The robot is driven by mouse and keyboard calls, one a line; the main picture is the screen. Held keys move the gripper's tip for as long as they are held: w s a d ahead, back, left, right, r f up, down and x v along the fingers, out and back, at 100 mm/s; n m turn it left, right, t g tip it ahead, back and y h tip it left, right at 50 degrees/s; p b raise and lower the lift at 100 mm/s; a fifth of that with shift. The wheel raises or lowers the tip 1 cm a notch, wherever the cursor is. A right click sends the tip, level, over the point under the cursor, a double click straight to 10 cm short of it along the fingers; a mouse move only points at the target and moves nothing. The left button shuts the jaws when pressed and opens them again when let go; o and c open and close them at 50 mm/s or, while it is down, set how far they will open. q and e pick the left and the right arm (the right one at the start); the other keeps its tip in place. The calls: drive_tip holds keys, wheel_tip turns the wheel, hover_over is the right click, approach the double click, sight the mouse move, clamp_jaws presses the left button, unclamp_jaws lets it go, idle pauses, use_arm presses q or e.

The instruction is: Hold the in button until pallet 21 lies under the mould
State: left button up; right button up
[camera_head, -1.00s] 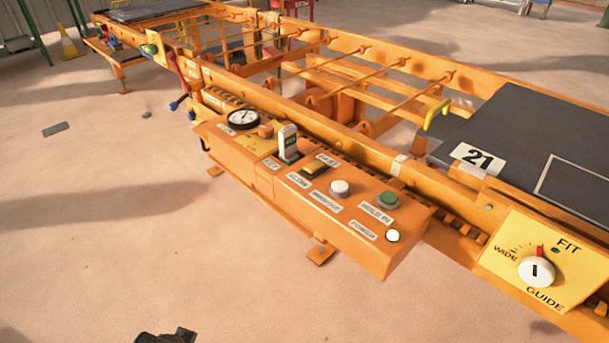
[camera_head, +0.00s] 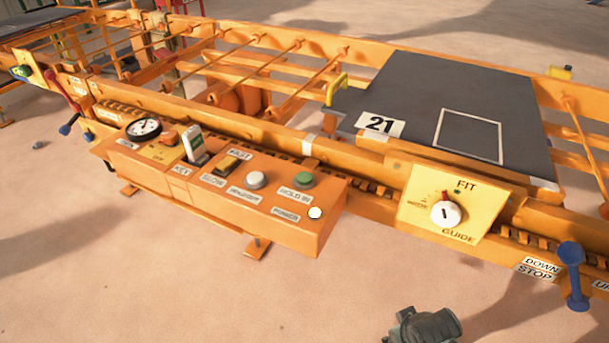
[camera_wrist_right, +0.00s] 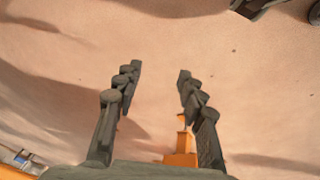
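The green in button (camera_head: 304,180), labelled HOLD IN, sits on the orange control box (camera_head: 290,222) in the head view, beside a white button (camera_head: 256,180). No gripper touches it. Pallet 21 (camera_head: 420,92) is a dark grey plate with a white number label, lying on the orange roller frame right of the control box. I cannot make out the mould. My right gripper (camera_wrist_right: 160,72) is open and empty in the right wrist view, above bare floor. A dark grey part of my arm shows at the head view's bottom edge. My left gripper is not in view.
A yellow GUIDE panel with a white dial (camera_head: 446,214) stands right of the box. A blue lever (camera_head: 572,275) by DOWN, STOP and UP labels is farther right. A gauge (camera_head: 144,128) and a white key-like piece (camera_head: 193,146) are on the box. The floor in front is clear.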

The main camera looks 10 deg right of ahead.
clamp_jaws()
idle(1.3)
